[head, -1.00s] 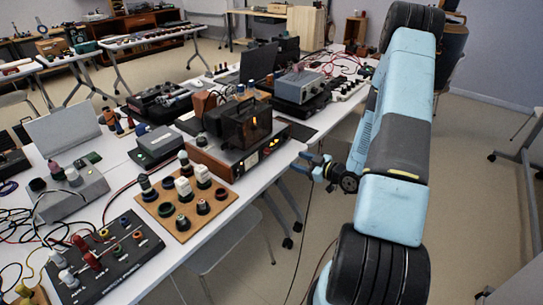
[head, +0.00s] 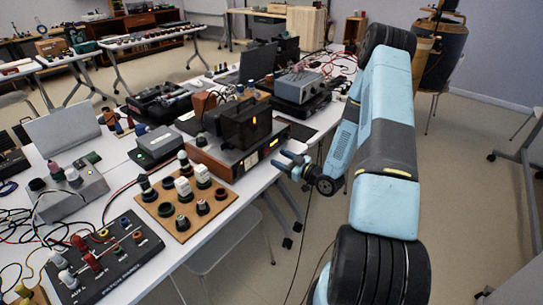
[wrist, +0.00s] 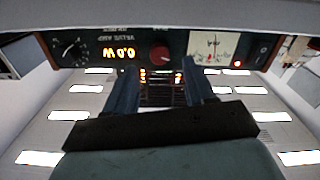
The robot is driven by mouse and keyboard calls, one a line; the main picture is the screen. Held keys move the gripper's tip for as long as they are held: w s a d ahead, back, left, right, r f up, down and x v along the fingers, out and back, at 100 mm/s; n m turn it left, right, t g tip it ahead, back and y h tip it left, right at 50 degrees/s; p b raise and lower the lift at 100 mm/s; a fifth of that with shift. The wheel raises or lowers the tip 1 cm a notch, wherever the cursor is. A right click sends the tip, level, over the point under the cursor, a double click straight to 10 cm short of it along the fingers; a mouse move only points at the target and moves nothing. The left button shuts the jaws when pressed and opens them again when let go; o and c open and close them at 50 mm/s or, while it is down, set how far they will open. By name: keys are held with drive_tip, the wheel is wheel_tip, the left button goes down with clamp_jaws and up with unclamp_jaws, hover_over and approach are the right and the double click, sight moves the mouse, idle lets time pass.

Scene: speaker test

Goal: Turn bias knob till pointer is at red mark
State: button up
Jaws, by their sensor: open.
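The valve amp (head: 213,158), a wooden-sided box with a dark cage, stands at the table's near edge in the head view. Its front panel (wrist: 110,36) shows upside down in the wrist view, with a lit orange readout (wrist: 120,53). A red knob (wrist: 160,53) sits mid-panel; a black knob (wrist: 70,51) with white scale marks is at the left. I cannot read which is the bias knob. The pale meter (wrist: 213,46) has a thin pointer and some red; their exact positions are unclear. My gripper (head: 284,161) is open and empty before the panel, its fingers either side below the red knob in the wrist view.
A wooden board with several knobs (head: 152,208) and a black control panel (head: 135,262) lie nearer on the table (head: 252,187). A grey instrument (head: 300,87) stands behind the amp. The floor right of the table is open beside my arm.

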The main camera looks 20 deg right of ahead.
sight(269, 153)
drive_tip(key=shift+x, duration=2.35)
drive_tip(key=shift+c, duration=0.3)
drive_tip(key=c, duration=0.9)
drive_tip(key=shift+a, duration=0.2)
clamp_jaws()
drive_tip(key=shift+d, duration=0.1)
